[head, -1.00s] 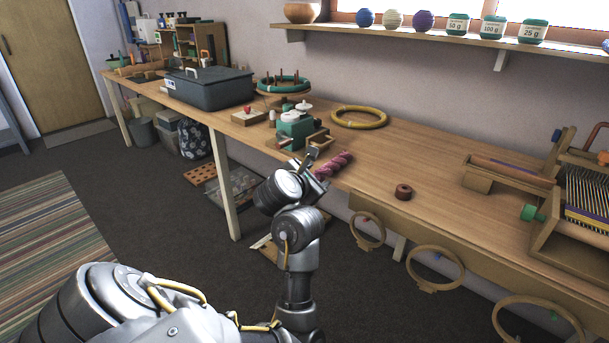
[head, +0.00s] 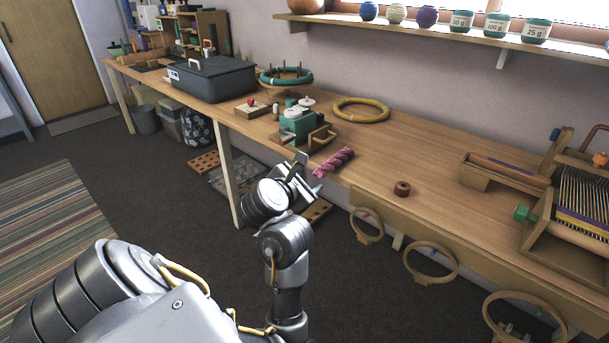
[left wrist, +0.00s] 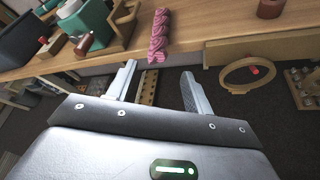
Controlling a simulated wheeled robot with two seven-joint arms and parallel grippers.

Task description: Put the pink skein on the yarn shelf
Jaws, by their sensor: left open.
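The pink skein (head: 334,162) is a twisted hank lying on the bench near its front edge, just right of the green winder. In the left wrist view the skein (left wrist: 159,36) lies ahead of the fingers, one end at the bench edge. My left gripper (head: 307,175) is open and empty, in front of the bench edge, left of the skein and apart from it. In the left wrist view its two fingers (left wrist: 158,90) are spread wide. My right gripper is not in view.
The green winder (head: 297,124) with a small wooden drawer stands beside the skein. A yellow hoop (head: 361,110) lies behind. A loom (head: 560,195) fills the right end. Embroidery hoops (head: 431,262) hang from the bench front.

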